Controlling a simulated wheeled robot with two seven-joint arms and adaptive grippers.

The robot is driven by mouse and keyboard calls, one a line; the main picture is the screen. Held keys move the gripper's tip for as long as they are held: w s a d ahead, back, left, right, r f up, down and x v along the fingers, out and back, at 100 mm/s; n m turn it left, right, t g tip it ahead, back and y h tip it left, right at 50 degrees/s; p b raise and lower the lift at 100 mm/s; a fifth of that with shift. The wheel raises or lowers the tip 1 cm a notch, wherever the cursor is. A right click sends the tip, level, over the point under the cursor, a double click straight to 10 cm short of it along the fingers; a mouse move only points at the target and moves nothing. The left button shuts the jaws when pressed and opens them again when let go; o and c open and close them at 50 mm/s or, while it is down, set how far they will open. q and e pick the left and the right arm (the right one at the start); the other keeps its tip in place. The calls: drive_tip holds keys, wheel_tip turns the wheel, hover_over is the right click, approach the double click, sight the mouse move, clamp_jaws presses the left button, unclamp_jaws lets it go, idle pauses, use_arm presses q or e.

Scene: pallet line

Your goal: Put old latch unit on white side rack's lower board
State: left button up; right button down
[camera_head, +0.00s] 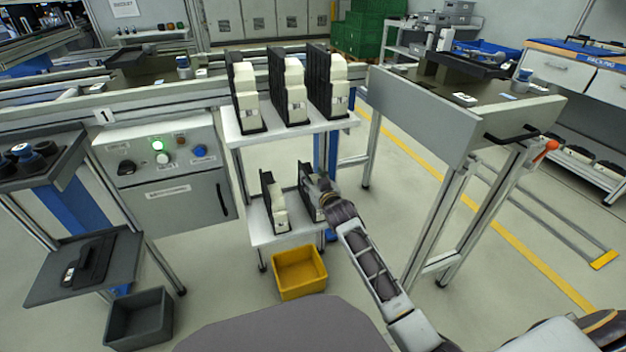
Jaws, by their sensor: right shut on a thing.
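The white side rack stands in the middle, with an upper board (228,133) and a lower board (262,238). My right gripper (322,187) is at the right part of the lower board, shut on a black and cream latch unit (306,186). This unit is upright; the gripper partly hides it, and I cannot tell if its base touches the board. Another upright latch unit (274,203) stands to its left on the same board. Three more latch units, left (246,95), middle (289,90) and right (327,85), stand on the upper board. My left gripper is not in view.
A yellow bin (299,272) sits on the floor below the rack. A grey stand (50,285) at left holds a dark flat part (95,260); a dark bin (140,318) is beside it. A workbench (415,110) stands right of my forearm.

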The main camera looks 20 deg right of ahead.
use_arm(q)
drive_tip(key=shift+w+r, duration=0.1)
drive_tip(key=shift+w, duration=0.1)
use_arm(e)
drive_tip(key=shift+f, duration=0.1)
drive_tip(key=c, duration=0.9)
unclamp_jaws()
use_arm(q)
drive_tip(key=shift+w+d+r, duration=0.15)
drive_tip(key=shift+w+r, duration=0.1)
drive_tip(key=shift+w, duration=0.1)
use_arm(e)
drive_tip(key=shift+o, duration=1)
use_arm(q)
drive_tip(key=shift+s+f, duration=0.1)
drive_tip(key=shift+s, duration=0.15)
use_arm(e)
drive_tip(key=shift+s, duration=0.1)
